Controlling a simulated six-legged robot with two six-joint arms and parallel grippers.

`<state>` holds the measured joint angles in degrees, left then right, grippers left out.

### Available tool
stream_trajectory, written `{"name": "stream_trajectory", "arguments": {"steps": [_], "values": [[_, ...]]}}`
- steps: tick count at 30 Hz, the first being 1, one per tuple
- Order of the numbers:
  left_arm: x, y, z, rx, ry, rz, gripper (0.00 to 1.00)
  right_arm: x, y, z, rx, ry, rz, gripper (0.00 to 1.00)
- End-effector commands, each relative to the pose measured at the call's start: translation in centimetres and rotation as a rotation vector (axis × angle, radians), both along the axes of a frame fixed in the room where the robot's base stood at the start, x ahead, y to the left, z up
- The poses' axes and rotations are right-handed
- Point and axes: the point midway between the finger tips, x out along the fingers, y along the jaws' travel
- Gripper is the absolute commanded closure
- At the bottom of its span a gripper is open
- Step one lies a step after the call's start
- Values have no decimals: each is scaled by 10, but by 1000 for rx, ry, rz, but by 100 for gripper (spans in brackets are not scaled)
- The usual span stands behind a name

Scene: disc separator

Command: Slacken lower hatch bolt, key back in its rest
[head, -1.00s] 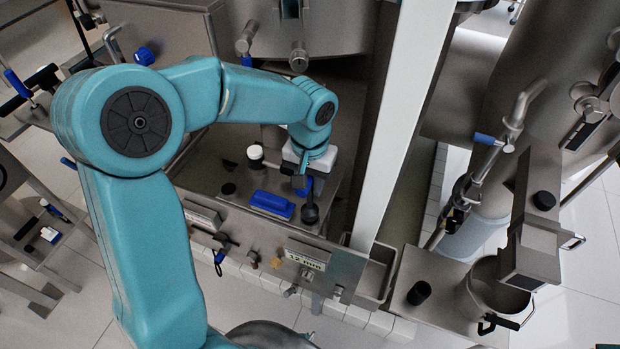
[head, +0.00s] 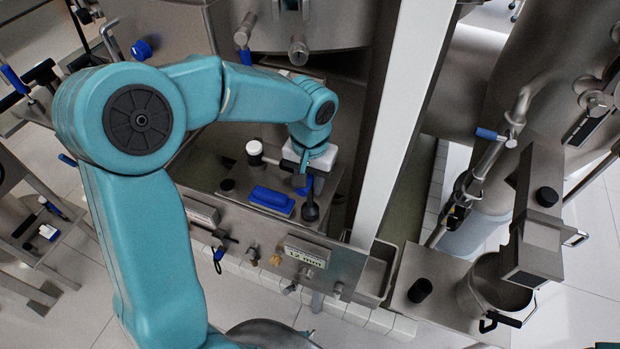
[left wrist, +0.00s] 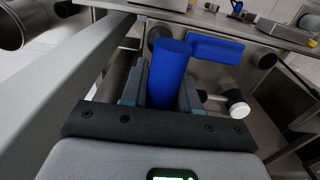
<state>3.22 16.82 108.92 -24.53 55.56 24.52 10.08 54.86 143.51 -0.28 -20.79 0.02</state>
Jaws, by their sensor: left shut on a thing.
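My left gripper (head: 304,184) is low over the steel bench in the middle of the head view. It is shut on an upright blue round handle, which I take to be the key's. The handle (left wrist: 169,72) stands between the two fingers in the left wrist view. Only a bit of it shows under the gripper in the head view. The rest of the key is hidden. I cannot make out the lower hatch bolt or tell which part is the key's rest. My right gripper is not in view.
A blue block (head: 271,199) lies left of the gripper, with a black knob (head: 310,212) close by. A white-capped post (head: 254,149) stands behind. A front panel carries a "12 mm" label (head: 306,252). A pale upright column (head: 399,120) stands close on the right.

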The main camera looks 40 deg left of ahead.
Motion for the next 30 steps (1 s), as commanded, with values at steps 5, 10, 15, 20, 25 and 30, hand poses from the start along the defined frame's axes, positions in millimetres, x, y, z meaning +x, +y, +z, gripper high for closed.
{"name": "stream_trajectory", "arguments": {"steps": [5,10,15,20,25,30], "values": [[0,0,-6,0,0,0,100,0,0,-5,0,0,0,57],[0,0,-6,0,-1,0,100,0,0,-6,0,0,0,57],[0,0,-15,0,0,0,100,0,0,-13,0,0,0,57],[0,0,-23,0,-1,0,100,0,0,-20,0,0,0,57],[0,0,-25,0,-2,1,54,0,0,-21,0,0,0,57],[0,0,-25,0,-1,0,40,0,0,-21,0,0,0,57]]}}
